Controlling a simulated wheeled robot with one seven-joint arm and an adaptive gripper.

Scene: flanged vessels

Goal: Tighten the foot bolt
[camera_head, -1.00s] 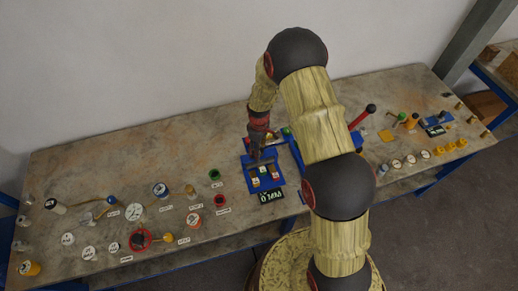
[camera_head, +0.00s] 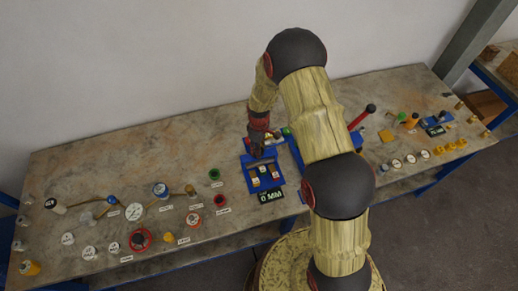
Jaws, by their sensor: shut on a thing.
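A blue fixture (camera_head: 277,188) stands near the front middle of the bench, with small coloured parts on it and a black label plate (camera_head: 271,195) at its front. My gripper (camera_head: 257,155) points down at the back of this fixture. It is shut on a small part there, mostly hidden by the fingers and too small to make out. I cannot tell the foot bolt apart from the other small parts in this view. My arm hides part of the bench to the right of the fixture.
Left of the fixture are several gauges, knobs and valves, with a red ring (camera_head: 140,240) near the front edge. On the right are a red lever (camera_head: 362,117), an orange pad (camera_head: 386,136) and more small fittings. The back left of the bench (camera_head: 130,150) is clear.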

